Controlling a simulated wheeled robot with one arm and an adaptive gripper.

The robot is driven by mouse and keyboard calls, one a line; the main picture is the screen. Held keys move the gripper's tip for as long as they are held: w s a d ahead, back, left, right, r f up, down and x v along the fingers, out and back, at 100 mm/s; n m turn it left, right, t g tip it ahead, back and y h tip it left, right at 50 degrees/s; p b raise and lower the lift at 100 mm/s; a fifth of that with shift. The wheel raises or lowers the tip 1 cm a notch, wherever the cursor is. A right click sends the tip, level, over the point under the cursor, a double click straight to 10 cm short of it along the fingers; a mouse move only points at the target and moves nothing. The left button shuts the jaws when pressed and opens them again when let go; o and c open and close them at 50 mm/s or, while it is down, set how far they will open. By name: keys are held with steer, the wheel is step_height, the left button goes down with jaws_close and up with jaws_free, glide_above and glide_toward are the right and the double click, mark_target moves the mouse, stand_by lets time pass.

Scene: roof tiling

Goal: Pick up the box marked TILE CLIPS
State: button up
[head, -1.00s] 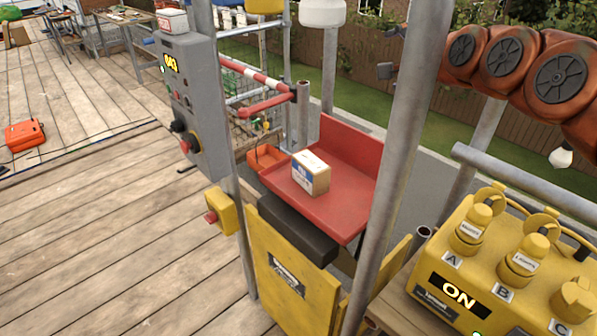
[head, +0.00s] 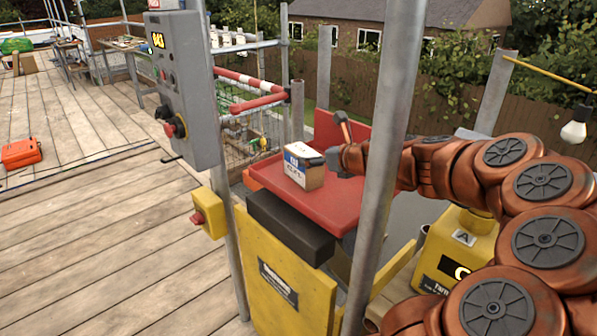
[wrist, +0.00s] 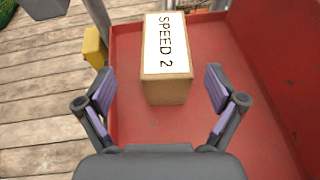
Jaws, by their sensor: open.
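A small cardboard box (head: 305,170) with a white top and a blue-and-white side label sits on the red tray (head: 342,190). I cannot read the side label surely. The wrist view shows the same box (wrist: 167,88), its white top reading "SPEED 2"; no TILE CLIPS mark is legible there. My gripper (wrist: 160,90) is open, one finger to each side of the box's near end, with a gap on both sides. I cannot tell its exact height over the tray. In the head view my gripper (head: 336,150) is at the box's right side.
A grey post (head: 385,150) stands in front of the tray, and another pole (head: 232,240) is to its left beside a grey control panel (head: 183,85). A yellow gate panel (head: 285,275) is below. The red tray wall (wrist: 262,70) rises right of the box.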

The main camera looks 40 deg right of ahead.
mark_target(305, 153)
steer(key=shift+x, duration=1)
steer(key=x, duration=0.3)
steer(key=shift+w+d+f, duration=0.2)
steer(key=shift+d, duration=0.1)
steer(key=shift+x, duration=0.8)
steer(key=shift+r, duration=0.1)
jaws_close()
